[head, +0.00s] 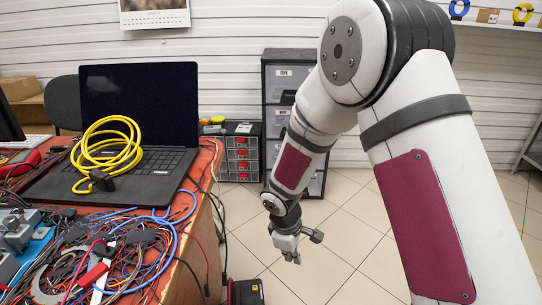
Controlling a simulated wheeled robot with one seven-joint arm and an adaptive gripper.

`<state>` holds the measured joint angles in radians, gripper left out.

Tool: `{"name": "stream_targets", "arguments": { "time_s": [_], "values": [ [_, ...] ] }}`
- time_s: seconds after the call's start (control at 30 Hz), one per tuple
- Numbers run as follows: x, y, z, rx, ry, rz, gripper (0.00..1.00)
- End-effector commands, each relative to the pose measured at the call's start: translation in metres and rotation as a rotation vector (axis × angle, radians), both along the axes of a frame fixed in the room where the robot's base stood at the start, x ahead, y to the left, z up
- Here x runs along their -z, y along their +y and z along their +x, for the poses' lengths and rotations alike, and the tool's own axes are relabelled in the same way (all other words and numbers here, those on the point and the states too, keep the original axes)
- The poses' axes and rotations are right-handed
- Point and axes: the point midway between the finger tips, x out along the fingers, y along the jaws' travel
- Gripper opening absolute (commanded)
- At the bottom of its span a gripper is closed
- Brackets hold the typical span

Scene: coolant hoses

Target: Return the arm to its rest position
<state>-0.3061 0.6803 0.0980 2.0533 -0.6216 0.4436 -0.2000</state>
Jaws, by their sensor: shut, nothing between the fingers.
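My arm fills the right side of the head view, raised and bent, with its end hanging down over the tiled floor. My gripper (291,256) points downward and is shut and empty. It is in the air to the right of the table, apart from it and touching nothing that I can see.
The table (204,189) at left holds a laptop (139,92) with a coiled yellow hose (107,150) on it, and a tangle of cables (120,255). Drawer cabinets (279,98) stand behind. A dark case (246,291) sits by the table. The tiled floor is mostly clear.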

Motion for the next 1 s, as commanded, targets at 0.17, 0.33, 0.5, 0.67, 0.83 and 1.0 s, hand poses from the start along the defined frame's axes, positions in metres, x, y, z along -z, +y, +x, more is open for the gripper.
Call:
{"name": "stream_targets", "arguments": {
  "time_s": [0.17,0.33,0.5,0.67,0.83,1.0],
  "values": [
    [-0.081,-0.041,-0.012,0.185,-0.048,-0.027,0.00],
    [-0.145,-0.077,-0.042,0.359,-0.075,-0.037,0.00],
    [-0.198,-0.106,-0.084,0.530,-0.090,-0.029,0.00],
    [-0.237,-0.126,-0.132,0.685,-0.094,-0.004,0.00],
    [-0.267,-0.139,-0.189,0.839,-0.086,0.038,0.00],
    [-0.284,-0.142,-0.246,0.976,-0.068,0.095,0.00]
  ]
}}
